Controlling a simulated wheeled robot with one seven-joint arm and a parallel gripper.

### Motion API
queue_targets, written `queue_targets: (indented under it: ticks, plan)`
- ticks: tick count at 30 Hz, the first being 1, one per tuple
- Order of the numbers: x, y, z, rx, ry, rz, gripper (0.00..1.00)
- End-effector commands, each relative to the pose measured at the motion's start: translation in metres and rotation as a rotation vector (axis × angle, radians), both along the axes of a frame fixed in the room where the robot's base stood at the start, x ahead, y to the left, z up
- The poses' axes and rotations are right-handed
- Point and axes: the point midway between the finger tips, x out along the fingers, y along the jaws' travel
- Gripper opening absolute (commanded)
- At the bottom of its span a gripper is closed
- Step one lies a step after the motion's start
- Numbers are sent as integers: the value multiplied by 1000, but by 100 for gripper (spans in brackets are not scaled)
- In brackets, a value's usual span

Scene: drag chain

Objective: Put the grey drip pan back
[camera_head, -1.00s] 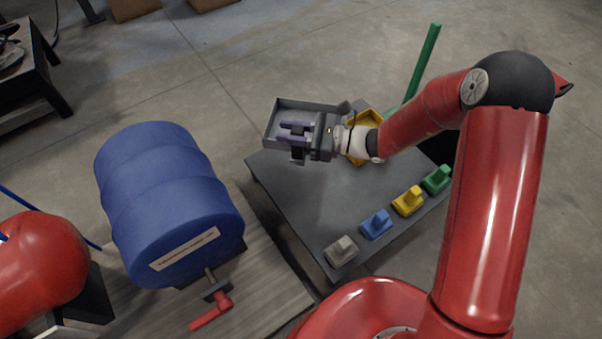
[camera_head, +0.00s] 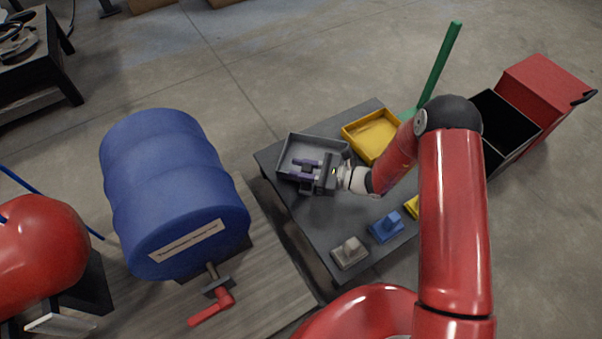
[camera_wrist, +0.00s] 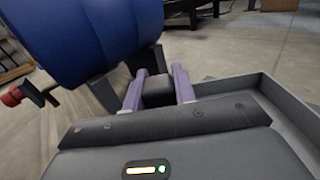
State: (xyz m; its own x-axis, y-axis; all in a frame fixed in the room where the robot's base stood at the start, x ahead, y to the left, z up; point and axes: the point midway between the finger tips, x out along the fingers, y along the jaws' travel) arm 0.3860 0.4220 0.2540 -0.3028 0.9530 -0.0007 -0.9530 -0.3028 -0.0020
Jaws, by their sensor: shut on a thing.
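The grey drip pan (camera_head: 312,148), a shallow open tray, is over the back left part of the dark table (camera_head: 325,210) in the head view. Its raised wall also shows at the right of the wrist view (camera_wrist: 290,108). My gripper (camera_head: 303,170) has purple fingers, which lie across the pan's near side. In the wrist view, my gripper (camera_wrist: 158,88) is shut on a dark block between its fingers, which seems to be part of the pan. I cannot tell whether the pan touches the table or hangs just above it.
A yellow tray (camera_head: 372,134) sits right of the pan. Grey (camera_head: 349,253) and blue (camera_head: 386,228) knobbed blocks line the table's near edge. A green pole (camera_head: 438,66) and red box (camera_head: 540,95) are right.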

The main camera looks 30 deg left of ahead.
Motion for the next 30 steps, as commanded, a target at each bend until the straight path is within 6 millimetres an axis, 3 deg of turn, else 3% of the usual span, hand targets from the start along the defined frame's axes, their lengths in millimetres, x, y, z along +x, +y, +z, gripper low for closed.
queue_targets:
  ticks: [3,15,16,20,30]
  plan:
    - [0,0,-20,0,0,1,0]
    - [0,0,-25,1,-1,-1,0]
    - [0,0,-24,0,0,-1,31]
    - [0,0,-24,0,0,0,48]
    - [0,0,-19,0,0,1,49]
